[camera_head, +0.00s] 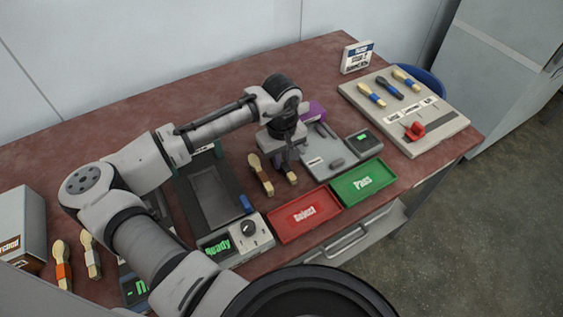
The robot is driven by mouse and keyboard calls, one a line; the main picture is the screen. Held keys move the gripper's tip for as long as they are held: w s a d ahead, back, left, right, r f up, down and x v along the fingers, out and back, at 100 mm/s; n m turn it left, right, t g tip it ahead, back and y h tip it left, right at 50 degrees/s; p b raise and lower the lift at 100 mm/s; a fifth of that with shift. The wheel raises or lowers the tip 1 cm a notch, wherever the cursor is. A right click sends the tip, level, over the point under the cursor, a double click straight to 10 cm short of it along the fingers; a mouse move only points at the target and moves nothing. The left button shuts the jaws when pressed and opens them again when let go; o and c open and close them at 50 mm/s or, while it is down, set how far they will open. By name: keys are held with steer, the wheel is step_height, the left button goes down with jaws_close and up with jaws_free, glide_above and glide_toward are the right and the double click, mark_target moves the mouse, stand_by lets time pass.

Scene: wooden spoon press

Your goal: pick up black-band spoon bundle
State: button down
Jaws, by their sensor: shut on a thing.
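My gripper (286,166) points down at the middle of the table, left of the grey scale-like device. It is shut on a wooden spoon bundle (291,178), whose pale end shows below the fingers. The fingers cover most of this bundle, and I cannot clearly make out its band; it fits the black-band spoon bundle. I cannot tell whether it touches the table. Another spoon bundle (261,174) with a brownish band lies just left of my gripper, close beside it.
A red Reject tray (304,214) and a green Pass tray (363,183) stand in front. A press with a Ready display (218,247) is at left. Orange-band (62,264) and white-band (91,255) spoons lie far left. A sample board (440,128) is at right.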

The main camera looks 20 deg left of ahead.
mark_target(282, 160)
stand_by(0.3)
step_height(282, 160, up, 20)
steer(key=b, duration=0.2)
stand_by(0.3)
